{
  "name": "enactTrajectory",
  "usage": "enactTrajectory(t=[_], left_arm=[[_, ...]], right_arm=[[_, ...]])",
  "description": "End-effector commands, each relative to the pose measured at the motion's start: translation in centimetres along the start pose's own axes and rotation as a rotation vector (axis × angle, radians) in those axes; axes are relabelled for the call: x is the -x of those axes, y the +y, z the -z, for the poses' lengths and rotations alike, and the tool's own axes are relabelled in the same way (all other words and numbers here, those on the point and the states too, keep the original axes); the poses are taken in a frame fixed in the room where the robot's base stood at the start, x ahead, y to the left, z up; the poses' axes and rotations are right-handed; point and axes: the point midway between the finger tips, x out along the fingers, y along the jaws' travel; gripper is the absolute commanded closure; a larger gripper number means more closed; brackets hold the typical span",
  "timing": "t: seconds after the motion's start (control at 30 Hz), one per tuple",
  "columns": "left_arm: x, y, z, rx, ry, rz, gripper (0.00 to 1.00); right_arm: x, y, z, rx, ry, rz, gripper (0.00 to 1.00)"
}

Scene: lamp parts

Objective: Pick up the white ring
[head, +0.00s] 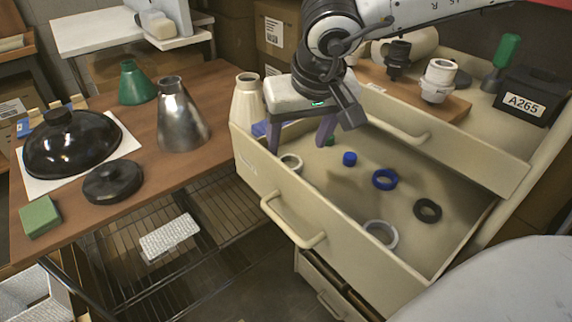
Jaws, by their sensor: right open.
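My right gripper (298,145) reaches down over the left end of an open cream drawer (283,194). Its two dark fingers are spread apart, with nothing visible held between them. A small off-white ring (282,163) lies in the drawer just below the fingers, near the front wall. I cannot tell how far the fingertips are above it. A larger pale, whitish-grey ring (368,228) lies farther right in the drawer, close to the front wall and clear of the gripper. My left gripper is not in view.
The drawer also holds a blue ring (376,183), a black ring (418,212), a blue cap (349,159) and a partly hidden green piece (330,142). Its walls and handle (296,236) stand around them. A wooden table (150,150) with lamp shades is at left.

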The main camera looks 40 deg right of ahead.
Motion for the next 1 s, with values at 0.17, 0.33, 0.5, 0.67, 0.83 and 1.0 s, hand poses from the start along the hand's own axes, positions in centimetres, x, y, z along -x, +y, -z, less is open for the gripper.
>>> enactTrajectory(t=[0.17, 0.33, 0.5, 0.67, 0.83, 1.0], left_arm=[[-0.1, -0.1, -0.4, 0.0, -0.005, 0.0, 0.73], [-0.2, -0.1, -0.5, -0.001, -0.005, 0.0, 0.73], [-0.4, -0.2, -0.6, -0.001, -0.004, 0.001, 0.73], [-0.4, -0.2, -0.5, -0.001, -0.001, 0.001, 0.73], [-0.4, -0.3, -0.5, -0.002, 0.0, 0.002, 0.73], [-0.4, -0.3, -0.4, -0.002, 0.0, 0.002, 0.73]], right_arm=[[-1.9, 0.0, 0.0, -0.001, -0.001, 0.0, 0.37], [-3.6, -0.1, 0.0, -0.003, -0.005, -0.001, 0.37], [-6.2, -0.2, 0.2, -0.002, -0.004, 0.0, 0.37], [-7.1, -0.3, 0.3, -0.002, -0.001, 0.002, 0.37], [-7.1, -0.3, 0.3, -0.002, 0.0, 0.002, 0.37], [-7.1, -0.3, 0.3, -0.002, -0.001, 0.002, 0.61]])
